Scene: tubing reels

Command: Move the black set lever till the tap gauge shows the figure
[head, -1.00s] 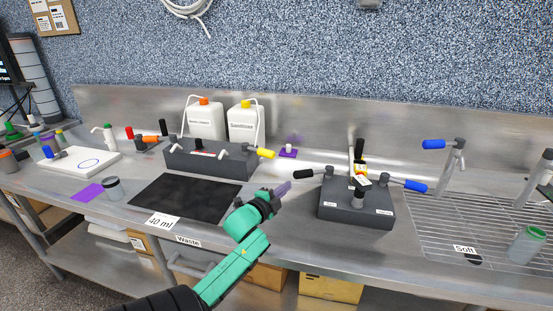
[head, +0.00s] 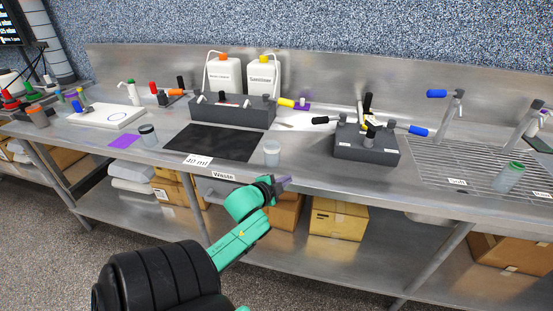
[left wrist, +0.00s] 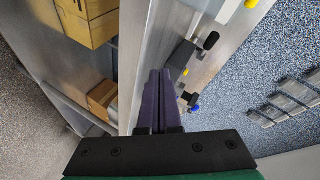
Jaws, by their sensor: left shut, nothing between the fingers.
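The dark tap block (head: 365,148) stands on the steel counter at centre right. A black-tipped lever (head: 320,120) sticks out of its left side, and a blue-tipped lever (head: 418,131) out of its right. A black handle with red and yellow parts rises at its back. I cannot make out a gauge reading. A card (head: 198,161) reading "40 ml" lies at the counter's front. My left gripper (head: 285,182), with purple fingers, is shut and empty by the front edge, left of and below the block. The wrist view shows its fingers (left wrist: 160,85) together and a black lever tip (left wrist: 211,40). My right gripper is not in view.
A clear cup (head: 272,153) stands near the front edge, between the black mat (head: 214,142) and the block. A longer dark block (head: 232,112) with a yellow-tipped lever stands behind the mat. Cardboard boxes (head: 338,219) sit on the shelf below.

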